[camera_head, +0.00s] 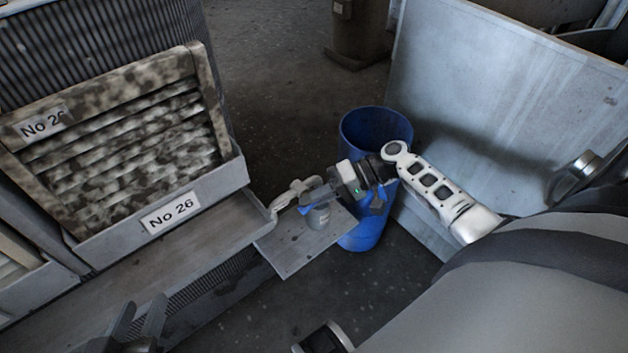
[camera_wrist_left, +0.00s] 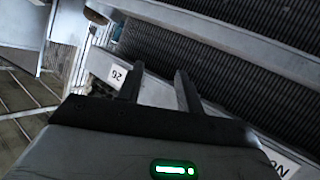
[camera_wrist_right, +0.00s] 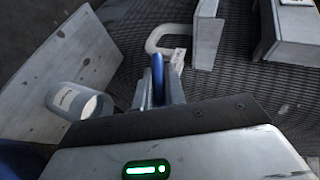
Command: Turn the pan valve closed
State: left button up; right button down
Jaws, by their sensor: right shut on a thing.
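The pan valve's blue lever (camera_wrist_right: 158,76) stands between the fingers of my right gripper (camera_wrist_right: 160,88) in the right wrist view. The gripper is shut on it, and the fingers hide its lower part. In the head view my right gripper (camera_head: 318,196) is beside the pale pipe (camera_head: 291,193) at the end of the pan ledge (camera_head: 190,248). The valve body is largely hidden. A curved pale pipe or handle (camera_wrist_right: 163,38) with a small tag shows beyond the fingers. My left gripper (camera_wrist_left: 158,88) is open and empty; its fingers show low in the head view (camera_head: 138,322).
A small grey cup (camera_head: 318,217) stands on a metal shelf (camera_head: 290,252) close below my right gripper. A blue barrel (camera_head: 362,232) is just behind. A filter (camera_head: 120,125) labelled No 26 sits in the left housing. A large metal panel (camera_head: 480,90) stands at right.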

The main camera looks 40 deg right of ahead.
jog(key=shift+f+y+b, duration=0.4)
jog(key=shift+y+b, duration=0.1)
jog(key=shift+m+y+b, duration=0.4)
jog(key=shift+y+b, duration=0.6)
jog(key=shift+b, duration=0.25)
pick_arm(q)
jog(key=shift+w+d+r+n+t+h+b, duration=0.2)
jog(key=shift+d+r+n+t+h+b, duration=0.7)
jog(key=shift+r+h, duration=0.3)
pick_arm(e)
jog(key=shift+r+m+t+y, duration=0.15)
jog(key=shift+m+t+y, duration=0.3)
jog(key=shift+y, duration=0.45)
jog(key=shift+r, duration=0.1)
jog(key=c, duration=1.5)
grip_release()
jog(key=shift+o, duration=0.2)
jog(key=shift+d, duration=0.1)
